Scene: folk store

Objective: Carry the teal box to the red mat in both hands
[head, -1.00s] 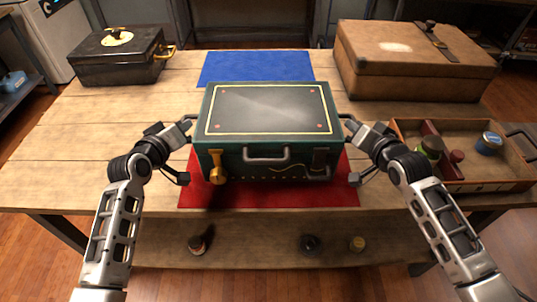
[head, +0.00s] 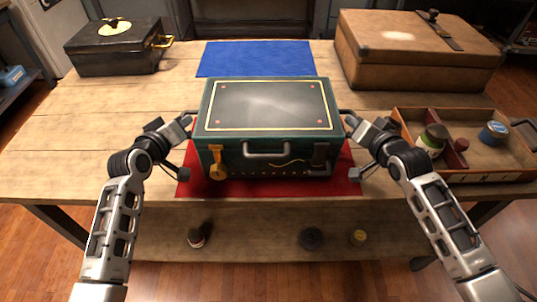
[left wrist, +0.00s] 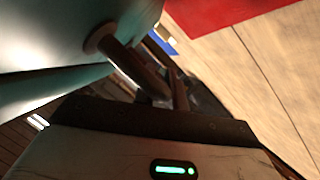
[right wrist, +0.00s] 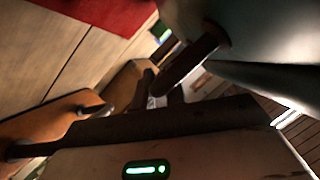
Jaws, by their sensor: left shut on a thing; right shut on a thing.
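The teal box (head: 225,158), dark teal with yellow trim, a front handle and a brass latch, is upright over the red mat (head: 350,183). Red shows on both sides and in front of it; I cannot tell whether its underside touches the mat. My left gripper (head: 190,120) is shut on the handle at the box's left side. My right gripper (head: 347,119) is shut on the handle at its right side. The wrist views show the left handle (left wrist: 130,62) and right handle (right wrist: 190,62) close up. The fingertips are partly hidden.
A blue mat (head: 255,58) lies behind the box. A black case (head: 115,55) stands back left, a brown suitcase (head: 410,65) back right. A wooden tray (head: 485,176) with jars is close to my right arm. The table's left part is clear. Small items sit on the lower shelf.

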